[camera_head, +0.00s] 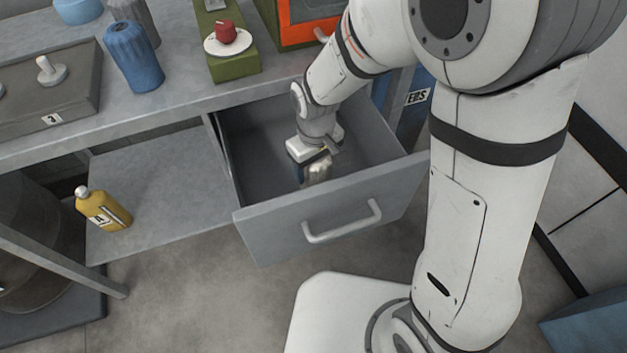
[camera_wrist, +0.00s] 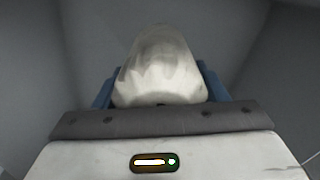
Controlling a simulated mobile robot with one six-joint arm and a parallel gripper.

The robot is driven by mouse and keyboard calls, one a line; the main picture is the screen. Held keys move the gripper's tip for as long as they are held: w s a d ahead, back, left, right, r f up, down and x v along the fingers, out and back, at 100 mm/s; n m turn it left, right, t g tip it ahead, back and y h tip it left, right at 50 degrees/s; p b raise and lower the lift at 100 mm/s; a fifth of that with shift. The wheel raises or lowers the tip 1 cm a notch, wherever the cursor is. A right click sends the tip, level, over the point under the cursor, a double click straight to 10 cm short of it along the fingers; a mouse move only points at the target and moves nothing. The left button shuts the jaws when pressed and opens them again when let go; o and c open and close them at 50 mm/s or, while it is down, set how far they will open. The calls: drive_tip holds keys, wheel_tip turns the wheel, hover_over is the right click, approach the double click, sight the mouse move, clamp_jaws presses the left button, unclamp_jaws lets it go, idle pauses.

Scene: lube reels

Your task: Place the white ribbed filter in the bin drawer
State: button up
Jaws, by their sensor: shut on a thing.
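The white ribbed filter (camera_wrist: 160,65) is between the two blue fingers of my gripper (camera_wrist: 160,88) in the wrist view. My gripper is shut on it. In the head view my gripper (camera_head: 318,162) points down inside the open drawer, and the pale filter (camera_head: 317,170) shows just below it. The grey bin drawer (camera_head: 285,228) is pulled out under the bench, with a light handle on its front. Whether the filter touches the drawer floor cannot be told.
The grey bench (camera_head: 180,95) above the drawer holds a blue ribbed filter (camera_head: 133,57), a green box with a red knob (camera_head: 226,33) and an orange-framed unit (camera_head: 306,22). A yellow bottle (camera_head: 103,209) stands on the lower shelf (camera_head: 165,190). The drawer looks otherwise empty.

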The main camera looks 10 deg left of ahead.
drive_tip(key=shift+f+b, duration=0.5)
drive_tip(key=shift+f, duration=2.7)
drive_tip(key=shift+w+f, duration=0.1)
drive_tip(key=shift+f, duration=0.05)
drive_tip(key=o, duration=1.4)
wheel_tip(320, 180, up, 12)
drive_tip(key=shift+r+p, duration=0.15)
drive_tip(key=shift+p, duration=0.95)
